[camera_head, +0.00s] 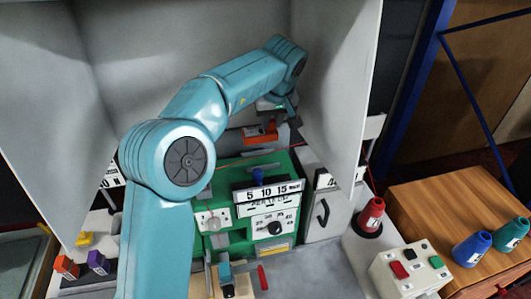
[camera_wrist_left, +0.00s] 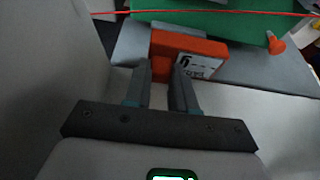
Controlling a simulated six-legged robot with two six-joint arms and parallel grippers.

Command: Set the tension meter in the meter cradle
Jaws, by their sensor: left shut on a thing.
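The tension meter looks to be the orange-red block with a white, dark-marked label (camera_wrist_left: 198,66) in the left wrist view. It also shows as an orange-red shape (camera_head: 258,134) at the back of the green machine in the head view. My left gripper (camera_wrist_left: 162,76) is shut on its near end, and its grey fingers point at the block. In the head view the left gripper (camera_head: 284,110) is partly hidden by its own arm. Grey surfaces (camera_wrist_left: 240,57) lie around and under the meter. I cannot tell whether they are the meter cradle, or whether the meter touches them.
A green machine (camera_head: 222,180) with dials and number plates stands below the arm. Tall grey panels (camera_head: 335,90) flank the arm. A thin red line crosses above the machine. At right are a red cone spool (camera_head: 371,213), a button box (camera_head: 410,268) and a wooden table (camera_head: 440,200).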

